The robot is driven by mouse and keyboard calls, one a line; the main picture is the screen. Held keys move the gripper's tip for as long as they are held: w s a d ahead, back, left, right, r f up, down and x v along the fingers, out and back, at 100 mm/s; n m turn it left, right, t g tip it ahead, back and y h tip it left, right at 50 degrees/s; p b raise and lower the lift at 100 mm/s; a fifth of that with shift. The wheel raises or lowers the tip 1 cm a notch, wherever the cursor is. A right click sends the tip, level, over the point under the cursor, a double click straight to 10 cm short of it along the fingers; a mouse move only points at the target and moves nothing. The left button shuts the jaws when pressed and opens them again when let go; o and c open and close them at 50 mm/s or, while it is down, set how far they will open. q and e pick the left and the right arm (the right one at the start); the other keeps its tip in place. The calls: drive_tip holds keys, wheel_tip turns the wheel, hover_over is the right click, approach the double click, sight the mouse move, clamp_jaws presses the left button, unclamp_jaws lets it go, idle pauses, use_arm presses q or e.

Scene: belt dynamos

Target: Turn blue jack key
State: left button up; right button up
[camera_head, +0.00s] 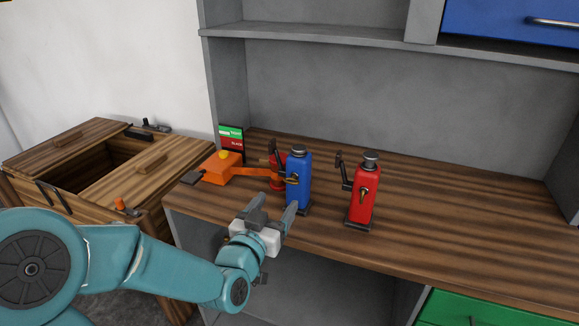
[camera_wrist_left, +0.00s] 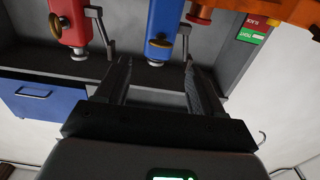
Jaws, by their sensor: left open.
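The blue jack (camera_head: 299,187) stands upright on the wooden worktop, with a dark round cap on top. Its small brass key (camera_head: 292,180) sits on its front face. In the left wrist view, which is upside down, the blue jack (camera_wrist_left: 168,18) and its brass key (camera_wrist_left: 158,43) appear beyond the fingers. My left gripper (camera_head: 277,205) is open and empty, just in front of the blue jack near the worktop's front edge. It also shows open in the left wrist view (camera_wrist_left: 158,66), apart from the key. My right gripper is not in view.
A red jack (camera_head: 364,197) with its own key stands to the right. An orange device (camera_head: 222,166) with an arm reaches toward the blue jack from the left, and another red object (camera_head: 275,176) is partly hidden there. The worktop's right side (camera_head: 470,225) is clear.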

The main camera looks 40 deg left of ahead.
sight(290, 184)
use_arm(q)
drive_tip(key=p+x, duration=0.1)
drive_tip(key=x, duration=0.8)
drive_tip(key=shift+a+f, duration=0.1)
drive_tip(key=c, duration=1.1)
